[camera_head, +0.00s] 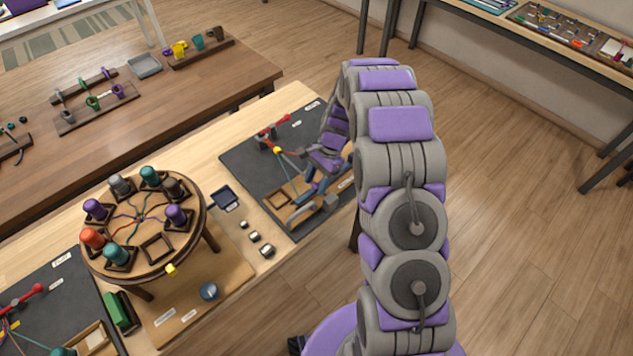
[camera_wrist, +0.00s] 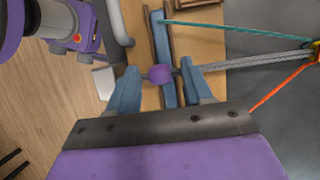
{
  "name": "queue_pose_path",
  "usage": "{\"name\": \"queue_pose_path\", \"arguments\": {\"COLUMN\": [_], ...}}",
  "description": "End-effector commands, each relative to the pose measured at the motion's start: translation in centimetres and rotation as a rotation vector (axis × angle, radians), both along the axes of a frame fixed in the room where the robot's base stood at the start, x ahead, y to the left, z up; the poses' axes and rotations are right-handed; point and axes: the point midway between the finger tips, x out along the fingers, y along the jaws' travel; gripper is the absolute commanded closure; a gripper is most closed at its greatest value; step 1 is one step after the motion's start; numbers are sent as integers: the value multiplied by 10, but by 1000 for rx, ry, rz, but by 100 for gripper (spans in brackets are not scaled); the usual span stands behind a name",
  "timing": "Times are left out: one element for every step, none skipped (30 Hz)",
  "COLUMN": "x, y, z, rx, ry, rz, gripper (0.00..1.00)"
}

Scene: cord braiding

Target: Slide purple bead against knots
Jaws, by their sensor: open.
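The purple bead (camera_wrist: 159,74) sits between the two blue fingers of my gripper (camera_wrist: 159,86) in the wrist view. The gripper is open, with a finger on each side of the bead; whether either finger touches it I cannot tell. A grey cord (camera_wrist: 265,60) runs from near the right finger to the right. A teal cord (camera_wrist: 240,27) and an orange cord (camera_wrist: 285,85) lie apart from it. The knots cannot be made out clearly. In the head view my gripper (camera_head: 312,197) is low over the wooden tray (camera_head: 278,199) on the dark mat, and the bead cannot be made out.
A round wooden braiding stand (camera_head: 127,262) with several coloured bobbins stands left of the mat (camera_head: 245,160). A small dark blue tray (camera_head: 225,199) and several small metal weights (camera_head: 255,237) lie between. A red rack (camera_head: 273,129) stands at the mat's far end.

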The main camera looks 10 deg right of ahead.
Motion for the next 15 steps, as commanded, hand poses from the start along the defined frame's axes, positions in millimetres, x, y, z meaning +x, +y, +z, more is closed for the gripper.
{"name": "queue_pose_path", "arguments": {"x": [0, -1, -1, -1, -1, 0, 0, 0, 0, 0, 0, 0, 0, 0, 0], "y": [1, 1, 1, 1, 1, 1, 1, 1, 1, 1, 1, 1, 1, 1, 1], "z": [-2, -3, -3, -3, -3, -3, -3, -3, -3, -3, -3, -3, -3, -3, -3], "rx": [0, 0, 0, 0, 0, 0, 0, 0, 0, 0, 0, 0, 0, 0, 0], "ry": [0, 0, 0, -1, -1, -1, -1, -1, -1, -1, -1, -1, -1, -1, -1], "rz": [0, 0, 0, 0, 0, 0, 0, 0, 0, 0, 0, 0, 0, 0, 0], "gripper": [50, 50, 50, 50, 50, 50, 50, 50, 50, 51, 54, 58, 61, 63, 67]}}
